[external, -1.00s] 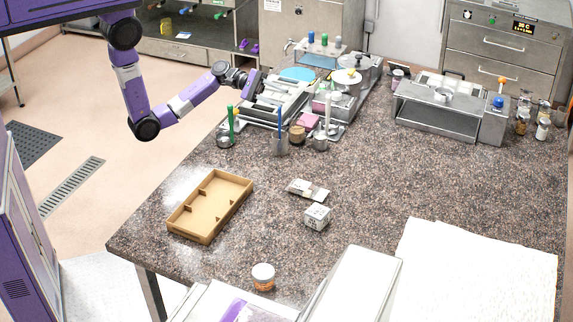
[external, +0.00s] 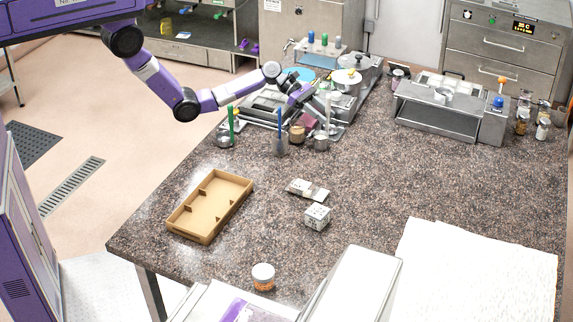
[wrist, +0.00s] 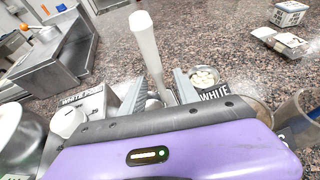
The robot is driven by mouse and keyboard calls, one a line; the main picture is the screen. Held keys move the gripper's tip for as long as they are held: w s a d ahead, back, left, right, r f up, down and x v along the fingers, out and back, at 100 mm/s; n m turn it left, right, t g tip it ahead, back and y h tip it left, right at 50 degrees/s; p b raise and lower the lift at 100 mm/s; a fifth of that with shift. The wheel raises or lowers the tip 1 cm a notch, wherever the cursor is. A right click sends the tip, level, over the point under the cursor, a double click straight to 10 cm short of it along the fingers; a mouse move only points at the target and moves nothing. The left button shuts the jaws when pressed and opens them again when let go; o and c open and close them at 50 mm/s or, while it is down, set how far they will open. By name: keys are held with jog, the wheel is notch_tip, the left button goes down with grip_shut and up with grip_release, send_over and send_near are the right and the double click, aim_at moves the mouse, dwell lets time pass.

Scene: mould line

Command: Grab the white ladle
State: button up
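The white ladle (external: 327,108) stands with its pale handle upright among the cups at the near end of the metal station. In the wrist view its handle (wrist: 146,42) rises ahead of my gripper (wrist: 158,88), and its lower part runs down between the two grey fingers. The fingers are apart, with a gap beside the handle, so they do not look closed on it. In the external view my gripper (external: 312,103) is just left of the handle. The ladle's bowl is hidden.
A green-handled tool (external: 231,122) and a blue-handled tool (external: 280,122) stand in cups to the left. A small metal cup (external: 321,143) is close by. In the wrist view, a cup of white pellets (wrist: 205,78) sits right of the fingers. The counter's middle is mostly clear.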

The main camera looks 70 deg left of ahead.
jog(key=shift+x, duration=2.4)
jog(key=shift+w, duration=0.1)
grip_shut()
jog(key=shift+r, duration=0.1)
